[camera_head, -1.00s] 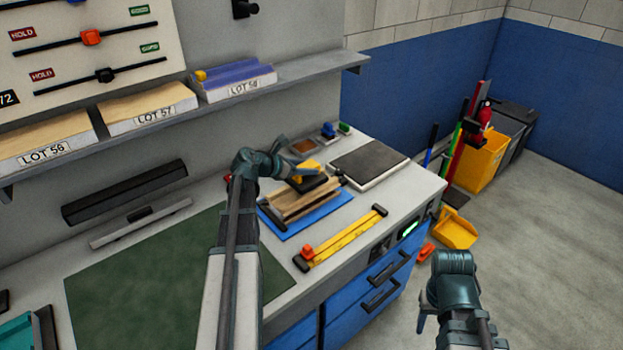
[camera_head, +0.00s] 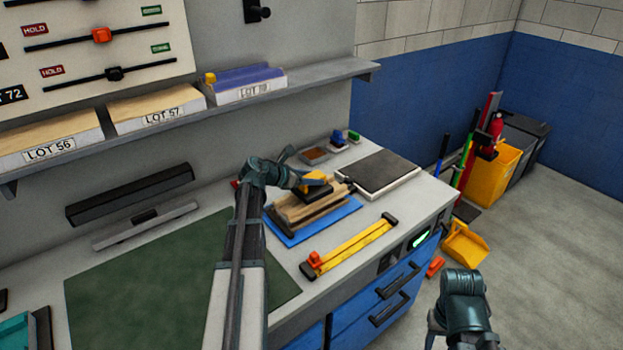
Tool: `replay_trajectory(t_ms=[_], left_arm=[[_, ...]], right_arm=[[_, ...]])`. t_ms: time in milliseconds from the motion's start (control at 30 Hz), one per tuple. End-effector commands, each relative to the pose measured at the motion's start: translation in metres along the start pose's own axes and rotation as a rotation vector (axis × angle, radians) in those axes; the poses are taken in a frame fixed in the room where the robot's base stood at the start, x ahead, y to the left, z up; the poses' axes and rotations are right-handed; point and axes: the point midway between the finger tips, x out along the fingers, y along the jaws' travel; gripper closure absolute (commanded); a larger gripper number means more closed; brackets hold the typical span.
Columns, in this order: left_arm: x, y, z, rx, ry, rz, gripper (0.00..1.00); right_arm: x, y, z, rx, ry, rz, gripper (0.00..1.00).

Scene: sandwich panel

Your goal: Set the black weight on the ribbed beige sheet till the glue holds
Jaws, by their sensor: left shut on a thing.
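The black weight (camera_head: 319,194) with a yellow grip is at the sheet's upper right side and looks level. My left gripper (camera_head: 309,182) is shut on its yellow grip. The ribbed beige sheet (camera_head: 293,211) lies under it, on a blue board (camera_head: 315,229) on the bench. The weight appears to rest on the sheet, but I cannot tell whether a small gap remains. My gripper hides part of the weight. My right gripper (camera_head: 433,326) hangs off the bench at the lower right, and its fingers are mostly hidden.
A yellow bar clamp (camera_head: 352,245) lies in front of the blue board. A dark-topped slab (camera_head: 374,172) lies behind to the right, near small coloured items (camera_head: 337,138). A green mat (camera_head: 170,295) covers the left of the bench. A shelf (camera_head: 310,83) runs above.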

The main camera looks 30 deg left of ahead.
Motion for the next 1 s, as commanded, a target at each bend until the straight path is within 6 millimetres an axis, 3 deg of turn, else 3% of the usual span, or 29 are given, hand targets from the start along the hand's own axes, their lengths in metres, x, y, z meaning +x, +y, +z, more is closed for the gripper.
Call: replay_trajectory(t_ms=[500,533,600,700,1000], left_arm=[[0.0038,0.0001,-0.006,-0.002,-0.004,0.0,1.0],[0.0033,0.0,-0.006,0.0,0.0,0.0,0.4],[0.0031,0.0,-0.0057,0.0,0.0,0.0,0.27],[0.0031,0.0,-0.0057,0.0,0.0,0.0,0.15],[0.0018,0.0,-0.0033,0.0,0.0,0.0,0.15]], right_arm=[[0.0078,-0.0007,-0.0004,0.0,0.0,0.0,0.5],[0.0068,-0.0006,-0.0004,0.0,0.0,0.0,0.5],[0.0065,-0.0006,-0.0004,0.0,0.0,0.0,0.5],[0.0065,-0.0006,-0.0004,0.0,0.0,0.0,0.5],[0.0037,-0.0003,-0.0002,0.0,0.0,0.0,0.5]])
